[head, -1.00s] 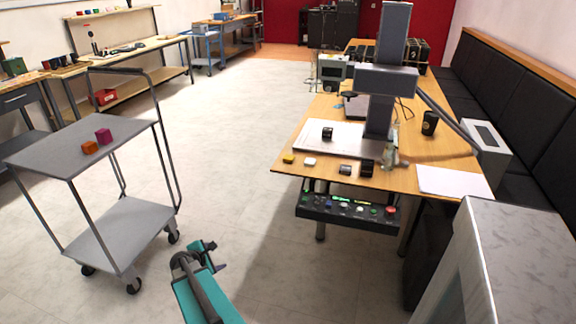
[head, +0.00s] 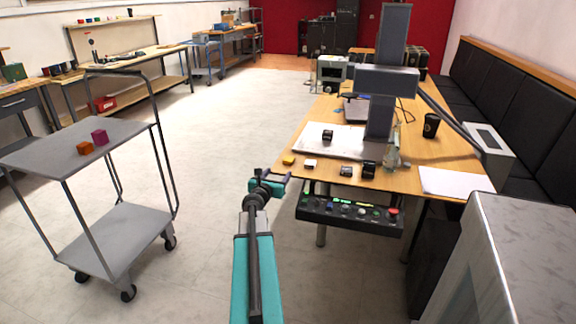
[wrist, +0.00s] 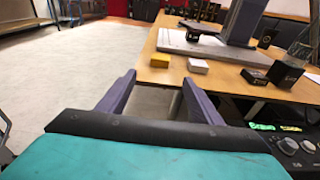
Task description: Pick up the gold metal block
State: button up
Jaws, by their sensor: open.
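The gold metal block (head: 289,160) lies on the wooden table near its front left corner. In the wrist view the gold block (wrist: 160,60) sits close to the table's left edge, ahead of and above the gap between my fingers. My gripper (head: 284,184) is in front of the table's front left corner, apart from the block. In the wrist view my gripper (wrist: 158,88) has its two fingers spread with nothing between them.
A white block (head: 310,164) stands right of the gold one on the wooden table (head: 408,180), then dark blocks (head: 346,170). Behind them is the marker's base plate (head: 315,144). A control panel (head: 350,212) hangs below the front edge. A trolley (head: 50,150) stands left; floor between is clear.

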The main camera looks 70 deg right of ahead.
jog(key=shift+d, duration=0.15)
send_near(288, 160)
jog(key=shift+w+d+f, duration=0.1)
jog(key=shift+d+f, duration=0.1)
jog(key=shift+d, duration=0.5)
jog(key=shift+s+d+f, duration=0.1)
jog(key=shift+d+f, duration=0.1)
jog(key=shift+d, duration=0.45)
jog(key=shift+w+d+f, duration=0.1)
jog(key=shift+d+f, duration=0.1)
jog(key=shift+d, duration=0.5)
jog(key=shift+w+d+f+p, duration=0.1)
jog(key=shift+d+f+p, duration=0.05)
jog(key=shift+d, duration=1.1)
jog(key=shift+w+d+f+p, duration=0.1)
jog(key=shift+d+p, duration=0.05)
jog(key=shift+d, duration=1.15)
jog(key=c, duration=1.3)
jog(key=shift+o, duration=0.2)
jog(key=shift+r, duration=0.15)
